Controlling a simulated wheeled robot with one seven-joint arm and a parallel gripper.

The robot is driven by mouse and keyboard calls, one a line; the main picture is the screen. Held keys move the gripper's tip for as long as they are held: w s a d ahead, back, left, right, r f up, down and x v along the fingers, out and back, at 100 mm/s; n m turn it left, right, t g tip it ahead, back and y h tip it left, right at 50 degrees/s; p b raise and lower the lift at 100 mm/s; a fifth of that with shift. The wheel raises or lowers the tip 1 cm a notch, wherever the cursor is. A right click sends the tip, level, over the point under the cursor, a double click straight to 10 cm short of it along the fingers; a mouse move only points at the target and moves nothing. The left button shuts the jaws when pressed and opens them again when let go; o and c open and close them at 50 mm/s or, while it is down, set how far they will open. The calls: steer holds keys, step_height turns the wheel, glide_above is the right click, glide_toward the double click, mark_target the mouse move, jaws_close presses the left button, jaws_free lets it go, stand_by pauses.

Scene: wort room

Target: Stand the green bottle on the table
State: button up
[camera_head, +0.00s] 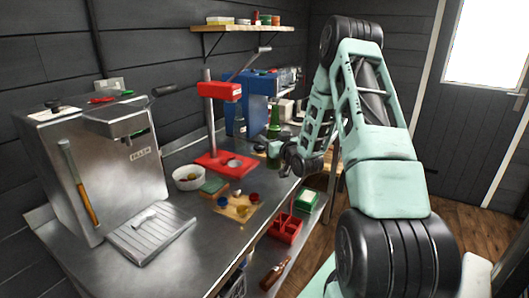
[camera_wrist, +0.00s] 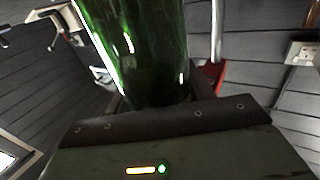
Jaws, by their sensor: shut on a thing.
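The green bottle (camera_head: 274,122) is upright near the back right edge of the steel table (camera_head: 190,255) in the head view. My gripper (camera_head: 281,152) is shut on its body from the right. In the wrist view the green bottle (camera_wrist: 140,45) fills the upper middle, close against my gripper (camera_wrist: 155,105). The bottle's base is largely hidden, so I cannot tell whether it touches the table.
A red capping stand (camera_head: 212,158), a white bowl (camera_head: 187,178) and a wooden board with coloured caps (camera_head: 237,207) are on the table. A steel filling machine (camera_head: 95,165) stands at left. Below the right edge are a red crate (camera_head: 286,228) and a brown bottle (camera_head: 275,273).

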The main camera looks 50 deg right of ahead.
steer(key=shift+f+p, duration=0.55)
steer(key=shift+f, duration=2.45)
steer(key=shift+f, duration=0.2)
steer(key=o, duration=1.4)
steer(key=shift+r, duration=0.15)
